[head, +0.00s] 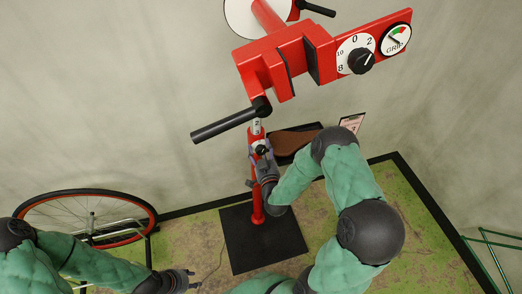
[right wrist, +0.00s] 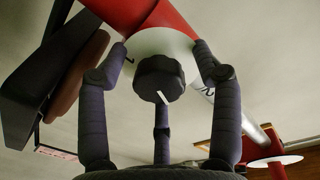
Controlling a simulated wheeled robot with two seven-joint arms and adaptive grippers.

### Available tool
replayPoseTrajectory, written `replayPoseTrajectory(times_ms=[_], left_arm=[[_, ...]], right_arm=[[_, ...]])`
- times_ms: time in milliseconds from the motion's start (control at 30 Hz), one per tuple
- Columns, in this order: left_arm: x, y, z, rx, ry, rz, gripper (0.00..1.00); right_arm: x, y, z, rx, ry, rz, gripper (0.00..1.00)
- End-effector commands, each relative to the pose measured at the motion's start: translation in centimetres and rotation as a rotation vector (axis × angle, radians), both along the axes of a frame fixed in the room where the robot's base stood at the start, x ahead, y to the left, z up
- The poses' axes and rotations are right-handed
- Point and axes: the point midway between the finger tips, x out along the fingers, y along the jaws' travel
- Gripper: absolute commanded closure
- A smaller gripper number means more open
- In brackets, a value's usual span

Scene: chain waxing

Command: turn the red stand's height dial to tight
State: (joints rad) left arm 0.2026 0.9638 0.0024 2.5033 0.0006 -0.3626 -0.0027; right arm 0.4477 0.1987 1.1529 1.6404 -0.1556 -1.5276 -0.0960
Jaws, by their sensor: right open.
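The red stand (head: 257,206) rises from a black base plate. Its height dial is a black knob (right wrist: 159,77) on a pale round plate (right wrist: 160,43) in the right wrist view. The knob's white pointer line points down and slightly right there. Small black marks show at the plate's edges, partly behind my fingers. My right gripper (right wrist: 161,65) is open, its fingers spread around the knob, with a gap visible at either side. In the head view my right gripper (head: 264,166) is at the stand's upper post. My left gripper (head: 186,279) is low at the left, away from the stand; its finger state is unclear.
A red clamp head (head: 285,62) with a numbered dial (head: 356,54) and a grip gauge (head: 396,39) is above. A black handle (head: 225,123) juts left from the stand. A bicycle wheel (head: 151,205) is at the left. The black base plate (head: 270,258) lies on green-brown flooring.

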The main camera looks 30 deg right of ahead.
Motion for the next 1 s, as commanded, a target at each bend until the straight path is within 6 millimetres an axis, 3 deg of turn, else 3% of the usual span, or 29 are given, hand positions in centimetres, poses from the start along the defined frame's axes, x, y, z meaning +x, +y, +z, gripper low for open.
replayPoseTrajectory(times_ms=[33,233,667,1000], left_arm=[[0.0,0.0,0.01,0.0,0.0,0.0,0.6],[0.0,0.0,0.01,0.0,0.0,0.0,0.6],[0.0,0.0,-0.2,0.0,0.0,0.0,0.6],[0.0,-0.01,-0.97,0.0,0.0,0.0,0.6]], right_arm=[[-0.02,0.01,0.0,0.0,0.0,0.0,0.35],[-0.03,0.01,0.0,0.0,0.0,0.0,0.91],[0.0,-0.03,0.04,0.056,-0.016,-0.001,0.91],[0.03,-0.12,0.07,0.297,-0.076,-0.001,0.91]])
